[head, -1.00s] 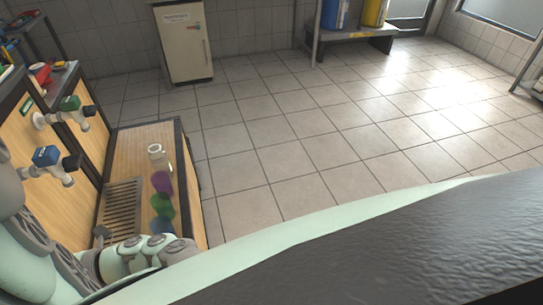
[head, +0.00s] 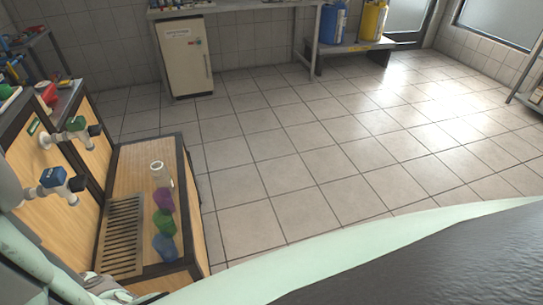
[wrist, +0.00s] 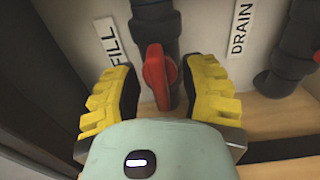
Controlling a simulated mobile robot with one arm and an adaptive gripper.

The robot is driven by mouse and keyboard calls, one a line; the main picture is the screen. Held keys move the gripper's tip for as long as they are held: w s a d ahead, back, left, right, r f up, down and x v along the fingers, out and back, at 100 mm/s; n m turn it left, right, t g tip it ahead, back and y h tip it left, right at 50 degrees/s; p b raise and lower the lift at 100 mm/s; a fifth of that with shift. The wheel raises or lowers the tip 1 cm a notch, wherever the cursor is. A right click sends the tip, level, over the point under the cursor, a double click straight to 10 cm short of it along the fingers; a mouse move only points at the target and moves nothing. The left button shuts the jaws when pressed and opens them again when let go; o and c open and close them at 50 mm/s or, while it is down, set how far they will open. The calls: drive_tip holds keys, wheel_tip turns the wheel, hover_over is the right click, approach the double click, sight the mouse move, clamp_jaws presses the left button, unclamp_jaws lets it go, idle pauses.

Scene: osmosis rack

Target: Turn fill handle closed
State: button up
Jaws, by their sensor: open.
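In the wrist view the red fill handle (wrist: 155,75) sits on a dark vertical pipe (wrist: 155,25), beside the FILL label (wrist: 113,42). The handle's long side runs roughly along the pipe. My gripper (wrist: 158,88) is open, with one yellow finger left of the handle and one right of it. A gap shows between the handle and each finger; I cannot tell the depth between them. My gripper is not visible in the head view.
A DRAIN label (wrist: 241,28) and a second dark pipe (wrist: 292,60) stand to the right. In the head view, a wooden ledge with a drain grate (head: 122,235) holds a pale cup (head: 160,174) and coloured items. Open tiled floor lies right of it.

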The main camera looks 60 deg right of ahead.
clamp_jaws()
idle(0.4)
